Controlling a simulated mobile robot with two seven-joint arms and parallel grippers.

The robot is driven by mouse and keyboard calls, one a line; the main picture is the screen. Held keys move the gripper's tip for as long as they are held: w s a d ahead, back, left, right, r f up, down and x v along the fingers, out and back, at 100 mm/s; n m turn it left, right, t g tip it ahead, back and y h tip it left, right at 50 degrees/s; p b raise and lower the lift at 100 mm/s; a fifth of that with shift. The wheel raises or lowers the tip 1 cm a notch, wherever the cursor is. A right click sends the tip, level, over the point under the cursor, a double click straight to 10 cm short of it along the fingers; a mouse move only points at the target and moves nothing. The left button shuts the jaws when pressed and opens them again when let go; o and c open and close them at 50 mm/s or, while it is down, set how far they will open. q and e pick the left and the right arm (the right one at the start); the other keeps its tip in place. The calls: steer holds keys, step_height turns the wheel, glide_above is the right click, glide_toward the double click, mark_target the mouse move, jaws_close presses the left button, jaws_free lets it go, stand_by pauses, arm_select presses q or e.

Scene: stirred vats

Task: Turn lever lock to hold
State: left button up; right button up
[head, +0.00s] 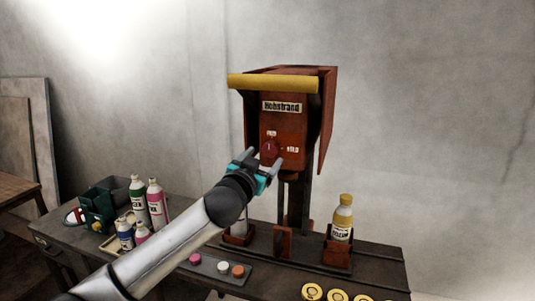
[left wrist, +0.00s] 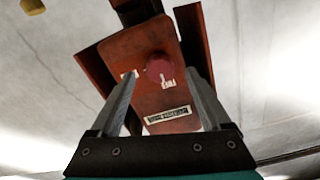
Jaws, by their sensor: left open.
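The lever lock shows as a dark red knob (head: 269,148) on the front of a rust-red machine housing (head: 297,131). Small white labels sit above it and to its right; they are too small to read surely. My left gripper (head: 260,159) is open just in front of the knob, its fingers pointing at the panel. In the left wrist view, the round knob (left wrist: 160,67) appears between the two finger tips, with the panel (left wrist: 155,98) behind it. Contact between fingers and knob cannot be told. My right gripper is not in view.
The machine has a yellow top bar (head: 274,84) and stands on a dark bench (head: 375,262). A yellow bottle (head: 342,218) stands in a holder at right. Several bottles (head: 156,203) and a green box (head: 97,214) are at left. Coloured discs (head: 237,271) lie in front.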

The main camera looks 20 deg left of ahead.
mark_target(269, 152)
arm_select(q)
steer(key=shift+w, duration=1.8)
jaws_close()
